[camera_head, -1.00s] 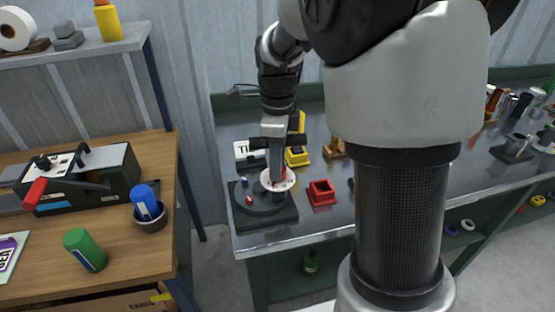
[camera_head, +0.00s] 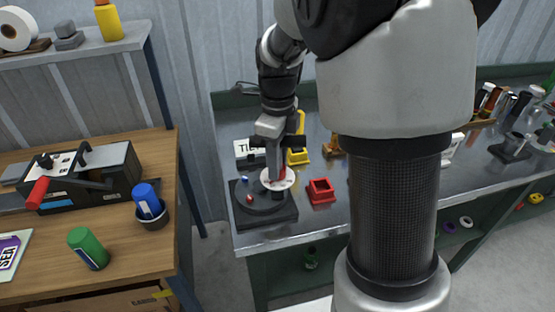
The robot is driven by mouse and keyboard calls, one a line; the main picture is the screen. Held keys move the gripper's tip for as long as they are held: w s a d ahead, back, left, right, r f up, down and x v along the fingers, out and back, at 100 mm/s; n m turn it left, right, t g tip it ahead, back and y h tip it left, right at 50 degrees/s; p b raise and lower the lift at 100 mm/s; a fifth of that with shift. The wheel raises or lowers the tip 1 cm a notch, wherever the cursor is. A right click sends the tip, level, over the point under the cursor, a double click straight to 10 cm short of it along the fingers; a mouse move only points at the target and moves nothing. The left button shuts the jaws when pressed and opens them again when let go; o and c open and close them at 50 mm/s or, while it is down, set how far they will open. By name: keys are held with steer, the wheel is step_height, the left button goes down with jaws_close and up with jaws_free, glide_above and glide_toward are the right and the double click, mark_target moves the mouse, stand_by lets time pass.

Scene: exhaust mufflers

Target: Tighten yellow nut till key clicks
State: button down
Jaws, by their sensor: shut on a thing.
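My gripper (camera_head: 274,176) points down over the black fixture (camera_head: 246,215) on the metal bench. It is shut on a red piece (camera_head: 282,172), perhaps a key, largely hidden by the fingers. Just below is a white round disc (camera_head: 287,183) with small marks on it, on the fixture. A small blue nut (camera_head: 245,180) and a small red nut (camera_head: 250,197) show on the fixture, left of the disc. I cannot make out a yellow nut; the gripper and disc hide part of the fixture.
A red square holder (camera_head: 320,191) stands right of the fixture. A yellow holder (camera_head: 298,157) and a white sign (camera_head: 246,148) stand behind. My arm covers the middle of the bench. A wooden table (camera_head: 120,235) with a black device is at left.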

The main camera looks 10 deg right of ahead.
steer(key=shift+r+m+p, duration=0.1)
steer(key=shift+m+p, duration=0.55)
steer(key=shift+m, duration=0.25)
steer(key=shift+m+p, duration=0.9)
steer(key=shift+m, duration=0.4)
steer(key=shift+r+p, duration=3.4)
steer(key=shift+r, duration=0.05)
